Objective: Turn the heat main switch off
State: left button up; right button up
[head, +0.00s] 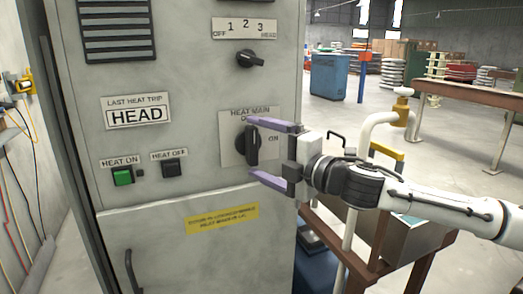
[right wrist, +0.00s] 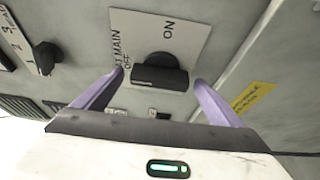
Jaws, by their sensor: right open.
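The heat main switch is a black rotary knob (head: 246,148) on a pale plate (head: 232,152) on the grey cabinet front. In the head view its handle stands roughly vertical, with ON printed to its right and the label above partly hidden by a finger. In the right wrist view the knob (right wrist: 160,75) lies crosswise, its left end by OFF, with ON above. My right gripper (head: 250,147) is open, its purple fingers above and below the knob. In the right wrist view the fingers (right wrist: 157,80) flank the knob's ends with small gaps. My left gripper is out of view.
The cabinet also carries a smaller selector knob (head: 250,59), a green HEAT ON button (head: 122,177), a black HEAT OFF button (head: 172,168) and a yellow label (head: 222,218). A pipe with a brass valve (head: 402,105) stands near my right arm. Open floor lies behind.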

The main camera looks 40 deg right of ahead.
jog(key=shift+s, duration=0.1)
jog(key=shift+s+f+p, duration=0.1)
jog(key=shift+s+p, duration=0.2)
jog(key=shift+s, duration=0.25)
jog(key=shift+s+d, duration=0.25)
jog(key=shift+s, duration=0.45)
jog(key=s+d, duration=0.1)
jog(key=s, duration=0.6)
jog(key=shift+s+p, duration=0.25)
jog(key=shift+p, duration=0.1)
jog(key=shift+d, duration=0.1)
